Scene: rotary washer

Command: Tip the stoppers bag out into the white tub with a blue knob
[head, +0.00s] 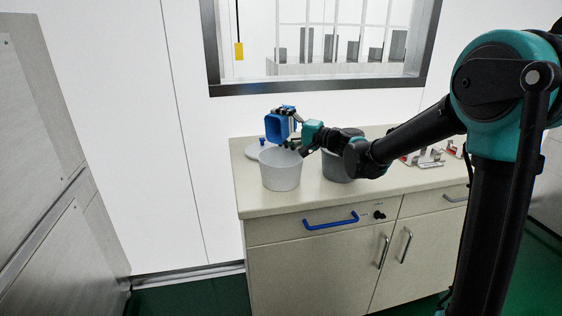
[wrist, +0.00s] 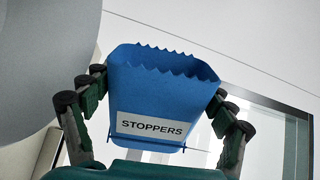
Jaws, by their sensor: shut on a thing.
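The blue stoppers bag (head: 277,128) is in my gripper (head: 290,113), above the open white tub (head: 281,174). Its mouth appears turned sideways towards the head camera; its contents cannot be made out. In the wrist view, the bag (wrist: 160,97) has a jagged top edge and a label reading STOPPERS. My gripper's fingers (wrist: 160,105) press it from both sides. A pale round lid with a blue knob (head: 262,143) lies on the counter behind and left of the tub. The inside of the tub is mostly hidden.
A grey tub (head: 337,168) stands to the right, partly covered by my arm. Red and grey metal pieces (head: 428,158) lie further right on the counter (head: 262,206). A blue handle (head: 331,221) is on the drawer below. A window (head: 340,85) is behind.

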